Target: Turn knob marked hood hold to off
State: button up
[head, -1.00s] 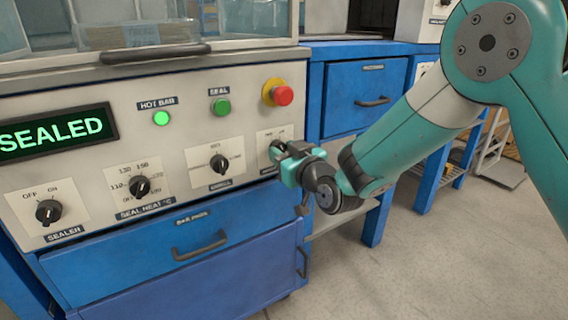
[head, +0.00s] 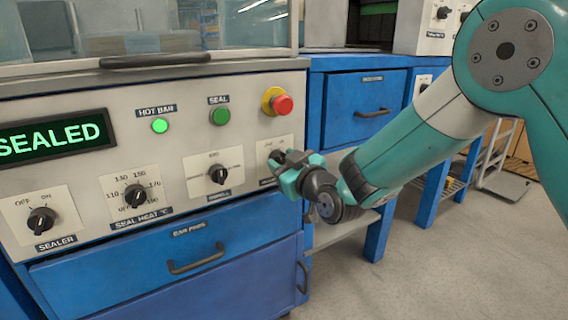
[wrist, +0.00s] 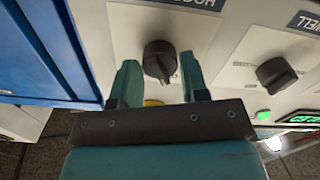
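The hood hold knob (wrist: 160,60) is a black rotary knob on a white plate, low on the right end of the cream control panel. Its label (wrist: 184,4) is partly cut off at the top of the wrist view. My gripper (wrist: 158,64) is open, with one teal finger on each side of the knob. I cannot tell whether either finger touches it. In the head view my gripper (head: 284,168) is at the panel and hides the knob and most of its plate (head: 270,146). I cannot read which mark the knob points to.
The dwell knob (head: 218,174) also shows in the wrist view (wrist: 276,74). Further left are the seal heat knob (head: 135,195) and sealer knob (head: 41,220). A red emergency button (head: 283,105) sits above my gripper. A blue drawer (head: 120,268) is below the panel.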

jog(key=o, duration=0.3)
jog(key=b+v, duration=0.6)
jog(key=v, duration=1.1)
jog(key=shift+s+d, duration=0.15)
jog(key=shift+s, duration=0.05)
